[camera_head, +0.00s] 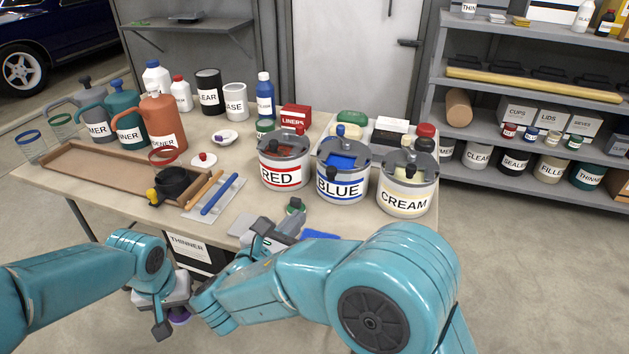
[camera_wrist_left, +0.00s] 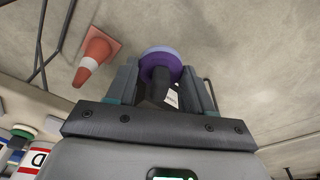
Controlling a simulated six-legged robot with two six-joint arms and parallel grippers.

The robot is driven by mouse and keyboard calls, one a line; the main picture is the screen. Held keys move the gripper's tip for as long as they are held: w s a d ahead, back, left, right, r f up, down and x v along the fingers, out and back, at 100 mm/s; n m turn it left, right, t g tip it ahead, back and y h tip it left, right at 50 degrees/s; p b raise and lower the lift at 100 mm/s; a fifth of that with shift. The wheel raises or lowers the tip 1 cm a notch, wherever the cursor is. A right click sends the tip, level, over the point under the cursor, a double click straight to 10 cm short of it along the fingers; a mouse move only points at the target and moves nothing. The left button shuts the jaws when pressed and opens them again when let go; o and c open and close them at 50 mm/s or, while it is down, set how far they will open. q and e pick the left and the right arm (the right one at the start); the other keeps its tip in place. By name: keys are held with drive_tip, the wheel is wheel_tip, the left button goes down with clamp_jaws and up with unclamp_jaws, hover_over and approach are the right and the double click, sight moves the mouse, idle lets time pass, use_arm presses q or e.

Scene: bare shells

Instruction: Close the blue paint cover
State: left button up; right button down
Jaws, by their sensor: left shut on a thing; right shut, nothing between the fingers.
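The blue paint can (camera_head: 341,184), labelled BLUE, stands between the red can (camera_head: 284,174) and the cream can (camera_head: 404,194) near the table's front edge. Blue paint shows through the opening in its top. Its grey cover (camera_head: 353,151) has a blue knob; I cannot tell its exact angle. My left gripper (camera_head: 172,310) is low, in front of the table, shut on a dark-stemmed thing with a purple disc (camera_wrist_left: 165,64). My right gripper (camera_head: 289,224) is shut and empty at the front edge, left of and below the blue can.
A blue roller (camera_head: 218,196) lies near the front. Jugs and bottles stand behind. An orange cone (camera_wrist_left: 95,58) stands on the floor. My right arm crosses in front of the table.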

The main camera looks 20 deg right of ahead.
use_arm(q)
drive_tip(key=shift+w+a+f, duration=0.15)
use_arm(e)
drive_tip(key=r, duration=0.1)
use_arm(q)
drive_tip(key=shift+s+r, duration=0.2)
drive_tip(key=shift+r, duration=0.05)
use_arm(e)
approach(329, 173)
drive_tip(key=shift+t, duration=0.3)
drive_tip(key=x, duration=0.6)
drive_tip(key=shift+w+d+f, duration=0.15)
drive_tip(key=shift+f, duration=0.2)
use_arm(q)
drive_tip(key=shift+s, duration=0.1)
use_arm(e)
drive_tip(key=shift+d+r, duration=0.1)
drive_tip(key=shift+d, duration=0.1)
drive_tip(key=shift+w, duration=0.1)
